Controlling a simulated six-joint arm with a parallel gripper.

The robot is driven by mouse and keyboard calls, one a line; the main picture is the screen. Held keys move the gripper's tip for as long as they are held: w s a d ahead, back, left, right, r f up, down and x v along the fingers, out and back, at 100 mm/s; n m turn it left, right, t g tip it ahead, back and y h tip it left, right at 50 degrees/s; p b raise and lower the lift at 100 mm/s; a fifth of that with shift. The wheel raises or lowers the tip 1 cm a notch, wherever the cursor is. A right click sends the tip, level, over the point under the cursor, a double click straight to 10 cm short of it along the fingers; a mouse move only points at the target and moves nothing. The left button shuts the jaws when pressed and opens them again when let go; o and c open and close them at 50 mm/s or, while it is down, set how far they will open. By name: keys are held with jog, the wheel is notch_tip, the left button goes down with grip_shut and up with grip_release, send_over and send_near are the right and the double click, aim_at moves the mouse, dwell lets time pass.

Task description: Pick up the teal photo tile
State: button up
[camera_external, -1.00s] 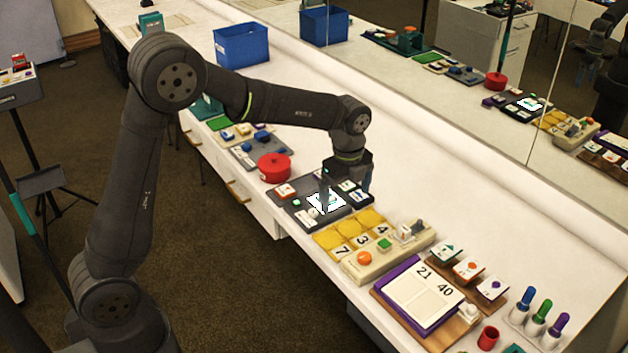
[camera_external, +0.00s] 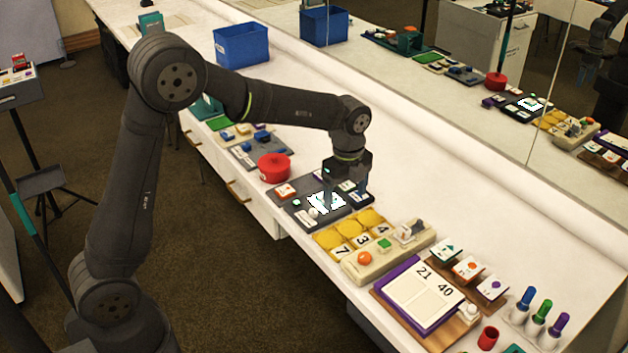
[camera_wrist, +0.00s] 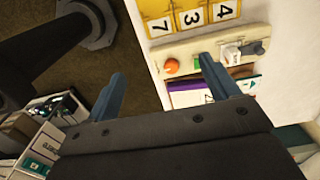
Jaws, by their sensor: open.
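My gripper (camera_external: 345,198) points down over the dark tile tray (camera_external: 293,208) in the external view. In the wrist view my gripper (camera_wrist: 161,66) has its two fingers wide apart with nothing between them. The tray holds a bright white panel (camera_external: 328,203), partly behind a finger, and several small white tiles. I cannot make out which tile on it is the teal photo tile; my gripper hides part of the tray. A white card with a teal mark (camera_external: 446,249) stands on a wooden holder to the right, clear of my gripper.
A yellow number board (camera_external: 330,238) and a cream board with an orange knob (camera_external: 364,258) lie just right of the tray. A red round pot (camera_external: 274,167) is left of it. A purple-edged number board (camera_external: 418,295) lies farther right.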

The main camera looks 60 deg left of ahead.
jog(key=shift+c, duration=0.6)
jog(key=w+a+r, duration=0.1)
jog(key=w+a, duration=0.3)
jog(key=a, duration=0.4)
jog(key=w+a, duration=0.3)
jog(key=a, duration=0.6)
notch_tip(320, 180, down, 11)
jog(key=shift+r, duration=0.1)
jog(key=shift+w+a+f, duration=0.1)
jog(key=shift+a+f, duration=0.05)
jog(key=shift+f, duration=1.25)
jog(key=shift+a+f, duration=0.15)
jog(key=shift+f, duration=1.2)
jog(key=c, duration=1.1)
jog(key=shift+c, duration=0.2)
jog(key=shift+r, duration=0.15)
